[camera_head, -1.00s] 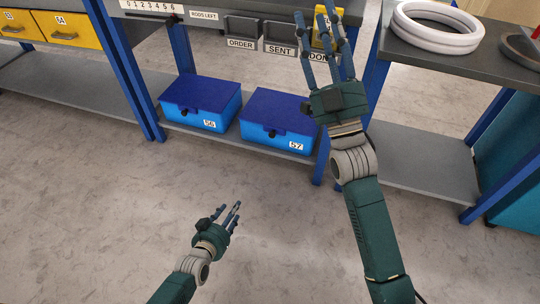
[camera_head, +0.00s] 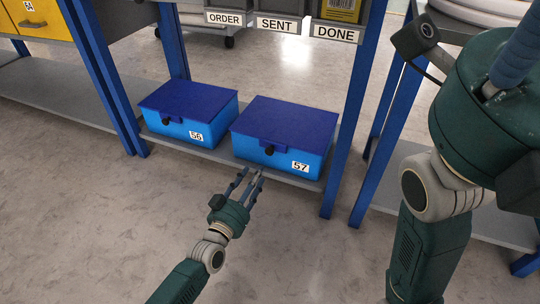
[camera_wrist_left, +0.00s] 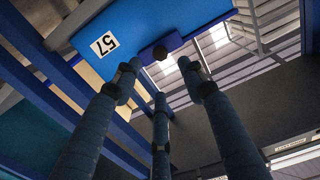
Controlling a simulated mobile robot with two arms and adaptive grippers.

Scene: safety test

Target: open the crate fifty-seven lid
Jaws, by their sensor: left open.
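Crate fifty-seven (camera_head: 246,149) is a light blue box with a dark blue lid (camera_head: 290,122) and a white 57 label, on the low shelf. Its lid is shut, with a dark knob (camera_head: 268,151) on the front latch. In the left wrist view the crate's front (camera_wrist_left: 140,29) shows upside down, with the knob beyond my fingers. My left gripper (camera_head: 246,181) is open and empty, just in front of and below the crate, apparently apart from it. My right gripper (camera_head: 500,90) is large at the right edge; its fingers are mostly cut off.
Crate fifty-six (camera_head: 170,125), also with a shut lid, stands left of fifty-seven. A blue rack post (camera_head: 350,125) rises just right of it. Trays marked ORDER, SENT and DONE (camera_head: 336,35) hang above. The floor (camera_head: 110,220) in front is clear.

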